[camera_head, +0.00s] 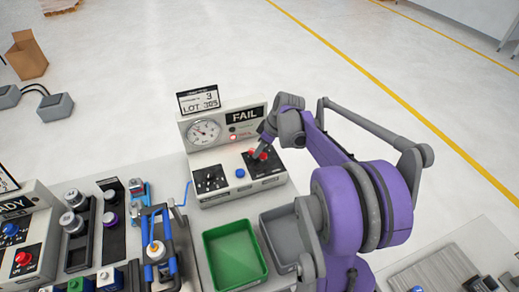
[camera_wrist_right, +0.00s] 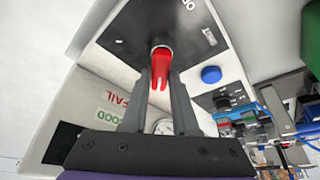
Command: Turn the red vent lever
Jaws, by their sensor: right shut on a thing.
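The red vent lever (camera_head: 263,156) is on the dark plate at the right of the front panel of a white test machine (camera_head: 213,160). My right gripper (camera_head: 258,152) reaches down to it from the upper right and partly hides it. In the right wrist view the red lever (camera_wrist_right: 161,64) lies between the two dark fingers of my right gripper (camera_wrist_right: 161,80), which is shut on it. The machine's display reads FAIL, and a round gauge (camera_head: 204,132) is left of it. My left gripper is not in view.
A blue button (camera_head: 240,173) and a dark switch plate (camera_head: 210,180) are left of the lever. A green tray (camera_head: 234,233) and a grey tray (camera_head: 277,228) stand in front. A blue-handled fixture (camera_head: 157,248) is at the left. My purple right arm covers the right side.

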